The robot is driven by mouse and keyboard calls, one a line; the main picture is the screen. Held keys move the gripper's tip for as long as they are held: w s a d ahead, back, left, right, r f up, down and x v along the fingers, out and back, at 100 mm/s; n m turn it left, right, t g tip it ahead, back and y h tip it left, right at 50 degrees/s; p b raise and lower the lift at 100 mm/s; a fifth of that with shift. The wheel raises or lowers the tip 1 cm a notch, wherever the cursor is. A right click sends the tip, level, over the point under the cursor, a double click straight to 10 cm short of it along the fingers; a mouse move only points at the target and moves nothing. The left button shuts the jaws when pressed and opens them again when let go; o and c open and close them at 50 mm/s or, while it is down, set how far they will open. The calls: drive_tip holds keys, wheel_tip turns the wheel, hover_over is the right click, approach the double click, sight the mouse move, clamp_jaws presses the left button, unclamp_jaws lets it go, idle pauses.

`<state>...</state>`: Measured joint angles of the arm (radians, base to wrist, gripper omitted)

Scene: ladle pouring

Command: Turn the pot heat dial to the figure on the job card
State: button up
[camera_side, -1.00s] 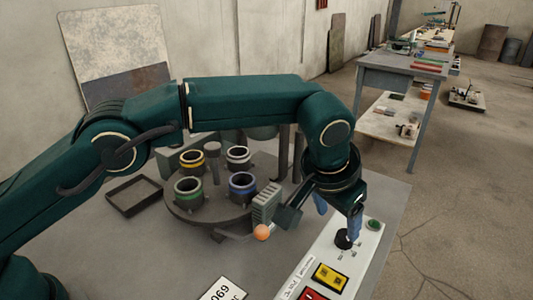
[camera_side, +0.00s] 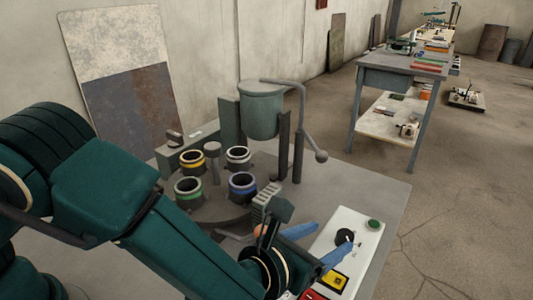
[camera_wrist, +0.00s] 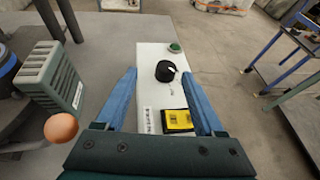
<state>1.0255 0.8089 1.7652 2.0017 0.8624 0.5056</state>
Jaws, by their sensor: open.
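The heat dial is a black knob (camera_side: 344,236) with a white pointer mark, on a white control panel (camera_side: 348,219). It also shows in the wrist view (camera_wrist: 166,71), where small scale marks beside it are too small to read. My gripper (camera_side: 335,236) is open and empty, its blue fingers tilted towards the dial. In the wrist view the dial appears between and just beyond the fingertips (camera_wrist: 159,74), apart from both. The job card is not visible now. The green-grey pot (camera_side: 262,112) stands behind on its posts.
A ribbed grey-green box (camera_wrist: 48,78) and orange ball (camera_wrist: 61,128) are left of my fingers. A turntable holds several ringed cups (camera_side: 242,186).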

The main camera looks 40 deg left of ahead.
sight(342, 238)
drive_tip(key=shift+s+d+f+m, duration=0.25)
drive_tip(key=shift+s+d+m, duration=0.05)
drive_tip(key=shift+m, duration=0.2)
drive_tip(key=shift+w+d+f, duration=0.15)
drive_tip(key=shift+x, duration=2.35)
clamp_jaws()
